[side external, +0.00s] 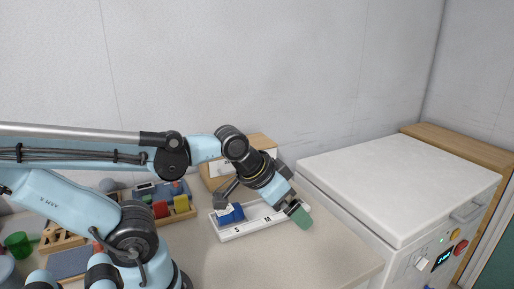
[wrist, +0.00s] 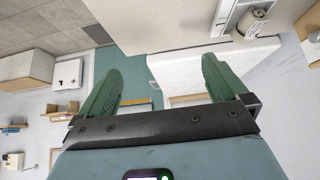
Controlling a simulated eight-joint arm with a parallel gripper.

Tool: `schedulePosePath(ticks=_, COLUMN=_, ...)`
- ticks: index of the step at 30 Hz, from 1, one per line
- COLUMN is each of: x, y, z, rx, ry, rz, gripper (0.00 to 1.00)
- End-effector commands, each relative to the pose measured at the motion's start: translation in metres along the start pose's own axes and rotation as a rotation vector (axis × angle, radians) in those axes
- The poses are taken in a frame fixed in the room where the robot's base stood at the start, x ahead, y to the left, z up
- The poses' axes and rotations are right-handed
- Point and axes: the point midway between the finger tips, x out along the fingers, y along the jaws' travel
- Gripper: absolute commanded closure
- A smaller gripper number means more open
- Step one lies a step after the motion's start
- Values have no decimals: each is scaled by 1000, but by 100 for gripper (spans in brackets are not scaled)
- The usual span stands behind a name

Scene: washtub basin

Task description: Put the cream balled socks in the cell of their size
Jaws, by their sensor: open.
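My gripper (side external: 302,215) hangs tilted downward at the right end of the white sorting tray in the side view, close above it or in front of it. Its two green fingers are spread wide and empty in the wrist view (wrist: 160,88). The white tray (side external: 236,236) lies on the table and has the letters S and M on its front edge. A blue bundle (side external: 235,214) lies in the S cell. A pale cream rounded thing (wrist: 250,24) shows at the top of the wrist view; I cannot tell surely whether it is the cream balled socks. I cannot make them out in the side view.
A white machine (side external: 400,185) with a handle and knobs stands at the right. Behind my arm are a wooden tray of coloured blocks (side external: 180,205) and a wooden box (side external: 222,176). A green cup (side external: 18,244) stands far left. The front right tabletop (side external: 320,255) is clear.

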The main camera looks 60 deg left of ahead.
Motion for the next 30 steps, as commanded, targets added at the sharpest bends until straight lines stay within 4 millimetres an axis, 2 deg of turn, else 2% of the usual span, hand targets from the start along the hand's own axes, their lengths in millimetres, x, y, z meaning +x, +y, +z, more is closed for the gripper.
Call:
schedulePosePath(ticks=8, x=1, y=-1, z=-1, rx=-3, ry=-8, rz=-7, gripper=0)
schedulePosePath(ticks=14, x=8, y=-11, z=-12, rx=-87, ry=-79, rz=-88, gripper=0)
schedulePosePath(ticks=22, x=33, y=-36, z=-37, rx=-305, ry=-173, rz=-335, gripper=0)
schedulePosePath(ticks=30, x=65, y=-58, z=-60, rx=-544, ry=-142, rz=-631, gripper=0)
